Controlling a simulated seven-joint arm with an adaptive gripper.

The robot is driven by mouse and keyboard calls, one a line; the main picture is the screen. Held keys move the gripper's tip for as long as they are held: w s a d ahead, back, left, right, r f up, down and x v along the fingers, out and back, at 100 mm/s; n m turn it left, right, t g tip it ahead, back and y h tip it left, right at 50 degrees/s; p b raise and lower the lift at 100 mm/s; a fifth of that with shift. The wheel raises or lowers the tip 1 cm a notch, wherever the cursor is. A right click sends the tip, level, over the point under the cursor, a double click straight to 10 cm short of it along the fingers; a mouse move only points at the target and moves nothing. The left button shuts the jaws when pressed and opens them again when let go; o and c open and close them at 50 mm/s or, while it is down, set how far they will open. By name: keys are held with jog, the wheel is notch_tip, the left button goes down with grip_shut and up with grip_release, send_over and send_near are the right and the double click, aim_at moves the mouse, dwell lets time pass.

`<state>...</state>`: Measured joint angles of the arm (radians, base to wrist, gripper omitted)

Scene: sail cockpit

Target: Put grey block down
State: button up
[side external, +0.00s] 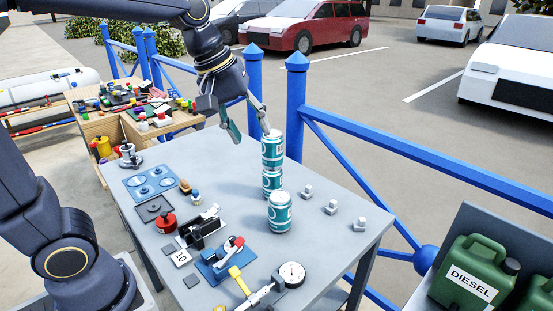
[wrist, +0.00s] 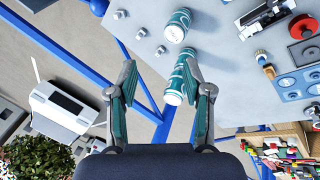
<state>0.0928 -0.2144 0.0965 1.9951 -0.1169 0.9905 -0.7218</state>
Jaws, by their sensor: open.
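Three small grey blocks stand in a diagonal row on the right of the grey table: a far one (side external: 306,191), a middle one (side external: 331,207) and a near one (side external: 359,223). The wrist view also shows the row, with a block (wrist: 142,33) in its middle. My gripper (side external: 250,133) is open above the table's far edge, its fingertips beside the top can (side external: 272,148) of a two-can stack. In the wrist view, no block shows between the fingers of my gripper (wrist: 160,64); the stack (wrist: 180,82) shows near the right finger. I cannot tell whether they touch.
A third teal can (side external: 280,213) stands in front of the stack. Tools and a blue plate (side external: 151,183) fill the table's left and front. A blue railing (side external: 400,150) runs behind it. Clear tabletop surrounds the grey blocks. A diesel can (side external: 470,271) stands at right.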

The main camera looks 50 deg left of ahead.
jog(key=s+a+f+m, duration=0.1)
jog(key=s+f+m, duration=0.1)
jog(key=s+m, duration=0.2)
jog(key=s+a+f+m+t+y, duration=0.1)
jog(key=s+m, duration=0.3)
jog(key=s, duration=0.5)
jog(key=shift+s+f+m, duration=0.2)
jog(key=shift+f+m, duration=0.2)
jog(key=shift+f, duration=0.5)
